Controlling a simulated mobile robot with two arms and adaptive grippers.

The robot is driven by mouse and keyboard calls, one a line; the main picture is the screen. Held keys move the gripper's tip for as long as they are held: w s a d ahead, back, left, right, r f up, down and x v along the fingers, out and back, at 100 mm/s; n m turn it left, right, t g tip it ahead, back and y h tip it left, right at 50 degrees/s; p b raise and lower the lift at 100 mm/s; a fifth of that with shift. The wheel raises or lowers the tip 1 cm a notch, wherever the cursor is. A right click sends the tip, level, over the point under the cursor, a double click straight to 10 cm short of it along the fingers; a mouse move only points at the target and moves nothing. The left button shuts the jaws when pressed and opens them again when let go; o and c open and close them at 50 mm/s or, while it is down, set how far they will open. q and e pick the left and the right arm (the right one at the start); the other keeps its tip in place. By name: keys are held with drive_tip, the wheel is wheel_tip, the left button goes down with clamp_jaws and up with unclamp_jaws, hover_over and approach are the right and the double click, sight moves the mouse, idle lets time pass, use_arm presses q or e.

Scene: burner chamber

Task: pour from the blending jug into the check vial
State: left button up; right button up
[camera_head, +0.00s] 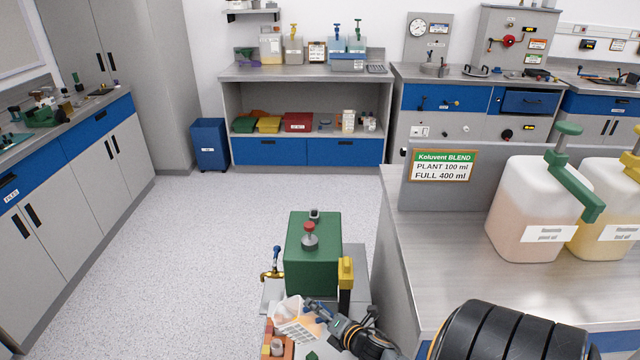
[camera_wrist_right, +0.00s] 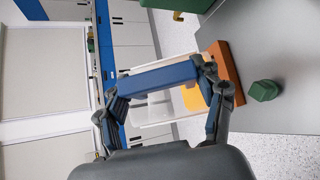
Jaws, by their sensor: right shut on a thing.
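My right gripper (camera_head: 328,312) is shut on the blue handle (camera_wrist_right: 160,85) of a clear, whitish blending jug (camera_head: 295,319), low in the middle of the head view. The jug looks tilted and has a grid of marks on its side. In the right wrist view the gripper's fingers lie at both ends of the handle, with the clear jug wall (camera_wrist_right: 152,125) behind. An orange stand (camera_head: 270,327) is just below and left of the jug, with a small pale piece (camera_head: 277,347) in it that could be the check vial; I cannot tell. My left gripper is not in view.
A green box (camera_head: 312,250) with a red knob, a brass tap (camera_head: 270,276) and a yellow-topped post (camera_head: 346,273) stand just behind the jug. A small green piece (camera_wrist_right: 263,90) lies beside the stand. The bench (camera_head: 430,245) at right holds pump-topped containers (camera_head: 530,195).

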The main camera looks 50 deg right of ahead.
drive_tip(key=shift+r+p, duration=0.15)
drive_tip(key=shift+p, duration=0.15)
idle(0.4)
drive_tip(key=shift+w+a+r+n+p, duration=0.1)
drive_tip(key=shift+w+r+n+p, duration=0.15)
drive_tip(key=shift+p, duration=0.35)
drive_tip(key=shift+s+g, duration=0.1)
drive_tip(key=shift+g, duration=0.2)
drive_tip(key=shift+r+p, duration=0.1)
drive_tip(key=shift+p, duration=0.45)
drive_tip(key=shift+a+r+n+g+p, duration=0.1)
drive_tip(key=shift+n+g+p, duration=0.2)
drive_tip(key=shift+p, duration=0.1)
drive_tip(key=shift+r+h+p, duration=0.1)
drive_tip(key=shift+h+p, duration=0.2)
drive_tip(key=shift+p, duration=0.05)
drive_tip(key=shift+w+a, duration=0.1)
drive_tip(key=shift+w, duration=0.1)
idle(0.4)
drive_tip(key=shift+n+g+p, duration=0.25)
drive_tip(key=shift+g+p, duration=0.05)
drive_tip(key=shift+p, duration=0.4)
